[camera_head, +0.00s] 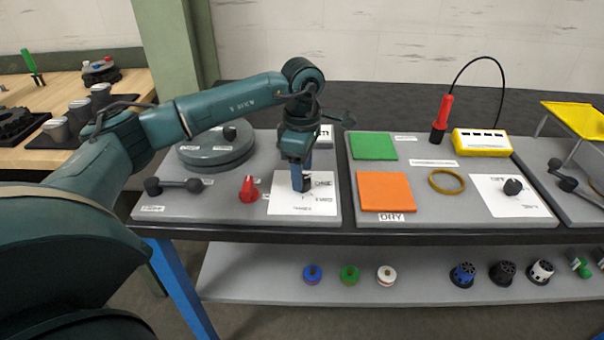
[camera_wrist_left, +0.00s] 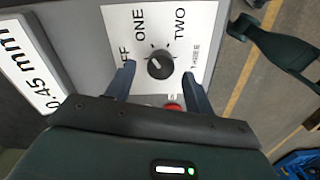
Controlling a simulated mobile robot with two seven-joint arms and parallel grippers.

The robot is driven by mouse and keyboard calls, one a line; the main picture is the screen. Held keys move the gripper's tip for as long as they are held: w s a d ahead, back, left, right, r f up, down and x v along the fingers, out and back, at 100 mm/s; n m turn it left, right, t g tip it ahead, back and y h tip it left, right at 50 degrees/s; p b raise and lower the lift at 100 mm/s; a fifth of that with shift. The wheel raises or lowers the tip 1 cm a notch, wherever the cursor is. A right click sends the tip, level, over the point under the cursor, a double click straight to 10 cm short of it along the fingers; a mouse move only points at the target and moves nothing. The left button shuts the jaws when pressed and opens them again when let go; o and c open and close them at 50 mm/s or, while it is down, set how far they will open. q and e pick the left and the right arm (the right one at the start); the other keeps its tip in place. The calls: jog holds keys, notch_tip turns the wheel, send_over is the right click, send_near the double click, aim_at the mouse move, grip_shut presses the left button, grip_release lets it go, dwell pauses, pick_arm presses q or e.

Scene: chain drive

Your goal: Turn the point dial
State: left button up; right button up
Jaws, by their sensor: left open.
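A black dial (camera_wrist_left: 160,66) with a pale mark sits on a white card (camera_wrist_left: 185,20) in the left wrist view. The card reads ONE and TWO, with partly covered words at either side. My left gripper (camera_wrist_left: 160,88) is open, with one blue finger on each side of the dial's near side; whether they touch it I cannot tell. In the head view my left gripper (camera_head: 300,182) points down over the white card (camera_head: 300,207), and the dial is mostly hidden there. My right gripper is not in view.
A red knob (camera_head: 249,189), a black lever (camera_head: 172,186) and a round grey disc (camera_head: 215,150) are left of the card. To the right are green (camera_head: 373,146) and orange (camera_head: 385,192) squares, a ring (camera_head: 446,181) and another black knob (camera_head: 512,187).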

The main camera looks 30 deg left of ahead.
pick_arm(q)
notch_tip(320, 180, up, 12)
jog(key=shift+f, duration=0.25)
dwell(0.4)
